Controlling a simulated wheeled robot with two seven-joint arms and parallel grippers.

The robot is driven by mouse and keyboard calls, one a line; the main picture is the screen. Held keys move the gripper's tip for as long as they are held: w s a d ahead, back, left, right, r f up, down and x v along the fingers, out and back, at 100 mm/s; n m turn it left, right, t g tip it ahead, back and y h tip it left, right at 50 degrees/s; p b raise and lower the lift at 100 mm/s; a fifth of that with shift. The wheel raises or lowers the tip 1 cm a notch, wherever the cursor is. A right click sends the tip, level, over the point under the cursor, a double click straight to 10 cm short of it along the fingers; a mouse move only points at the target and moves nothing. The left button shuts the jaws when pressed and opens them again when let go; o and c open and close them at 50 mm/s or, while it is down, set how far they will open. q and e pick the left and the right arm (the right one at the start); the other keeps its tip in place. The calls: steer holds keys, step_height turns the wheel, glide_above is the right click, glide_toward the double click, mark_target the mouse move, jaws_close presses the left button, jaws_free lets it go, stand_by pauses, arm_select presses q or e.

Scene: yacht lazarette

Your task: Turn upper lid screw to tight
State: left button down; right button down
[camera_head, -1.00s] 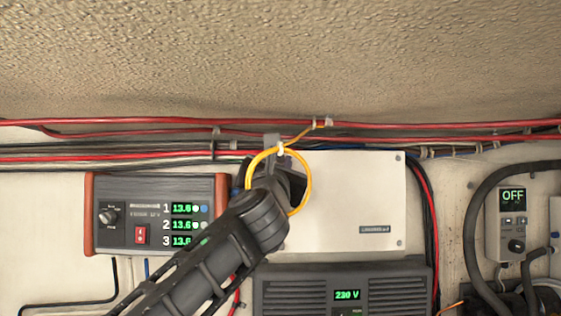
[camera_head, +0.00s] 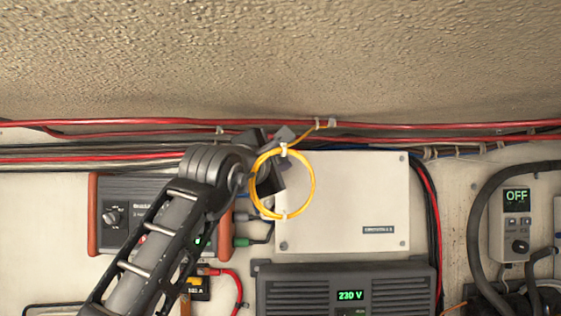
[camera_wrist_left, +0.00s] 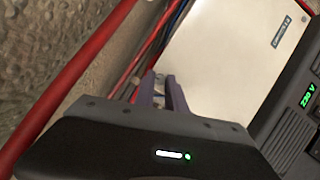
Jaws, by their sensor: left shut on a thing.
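The white box (camera_head: 345,205) with a flat lid is fixed to the wall, and its lid also shows in the left wrist view (camera_wrist_left: 238,55). Small screws show at its lower left and right corners. The upper lid screw at the upper left is hidden behind my left gripper (camera_head: 270,178) and a yellow cable coil (camera_head: 313,187). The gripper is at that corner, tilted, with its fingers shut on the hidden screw. In the left wrist view its two fingers (camera_wrist_left: 164,92) are close together at the box's edge. My right gripper is not in view.
The yellow coil hangs in front of my gripper. Red cables (camera_head: 420,126) run above the box. A grey unit reading 230 V (camera_head: 300,288) is right below. A red-sided instrument (camera_head: 115,218) is at left, and a panel reading OFF (camera_head: 512,225) is at right.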

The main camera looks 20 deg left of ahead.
arm_select(q)
steer(key=shift+m, duration=0.6)
steer(key=c, duration=1.4)
jaws_free()
steer(key=shift+o, duration=0.2)
steer(key=shift+s+f+b, duration=0.15)
steer(key=shift+s+b, duration=0.25)
steer(key=shift+s, duration=0.1)
steer(key=s+b, duration=0.3)
steer(key=s, duration=0.3)
steer(key=shift+s+d+f, duration=0.2)
steer(key=shift+s+d, duration=0.05)
steer(key=shift+s, duration=0.1)
